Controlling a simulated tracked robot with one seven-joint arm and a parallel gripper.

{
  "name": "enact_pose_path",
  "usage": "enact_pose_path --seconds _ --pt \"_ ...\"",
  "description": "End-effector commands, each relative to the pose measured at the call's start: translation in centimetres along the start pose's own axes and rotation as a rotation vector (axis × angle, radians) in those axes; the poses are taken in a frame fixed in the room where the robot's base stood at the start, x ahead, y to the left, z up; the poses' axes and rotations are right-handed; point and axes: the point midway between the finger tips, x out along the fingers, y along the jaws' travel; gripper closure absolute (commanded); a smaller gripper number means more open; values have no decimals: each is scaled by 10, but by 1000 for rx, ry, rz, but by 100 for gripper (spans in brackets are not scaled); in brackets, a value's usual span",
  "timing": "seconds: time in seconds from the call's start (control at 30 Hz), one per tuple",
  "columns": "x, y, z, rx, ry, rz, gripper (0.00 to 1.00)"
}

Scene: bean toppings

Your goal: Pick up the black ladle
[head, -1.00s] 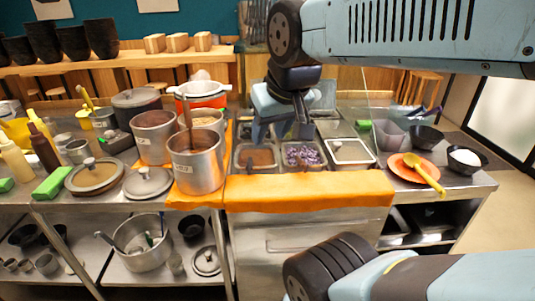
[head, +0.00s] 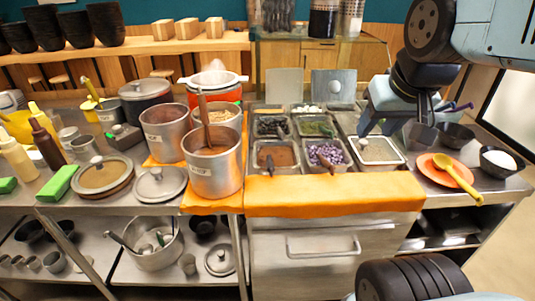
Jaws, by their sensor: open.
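My gripper (head: 377,130) is open and empty, pointing down above the right-hand front pan (head: 377,150) of the topping counter. Dark-handled utensils (head: 446,106) rise by the dark bowls to the right of my gripper; they look black to purple, and I cannot tell whether one is the black ladle. Small dark handles also stick out of the brown-filled pan (head: 270,163) and the purple-topping pan (head: 326,163), left of my gripper. A brownish long handle (head: 203,108) stands in the front steel pot (head: 213,170).
An orange plate with a yellow spoon (head: 450,172) and a bowl of white food (head: 502,160) sit at the right. Lids, pots and bottles crowd the left counter. An orange cloth (head: 335,193) covers the front edge.

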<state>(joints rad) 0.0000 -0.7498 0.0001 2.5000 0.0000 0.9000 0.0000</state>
Motion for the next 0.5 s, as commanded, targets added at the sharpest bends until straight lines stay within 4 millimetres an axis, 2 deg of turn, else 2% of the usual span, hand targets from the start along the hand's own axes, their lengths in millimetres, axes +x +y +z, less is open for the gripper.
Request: enact_pose_path --seconds 0.07,0.17,0.27,0.3,0.37,0.5 --pt "0 0 0 0 0 0 56" --pt "0 -1 -2 0 -3 -2 46" --pt "4 -3 -10 1 -19 -10 45" --pt "6 -5 -15 2 -30 -14 45" --pt "11 3 -25 5 -49 -23 45" --pt "28 -9 -53 12 -108 -43 45"
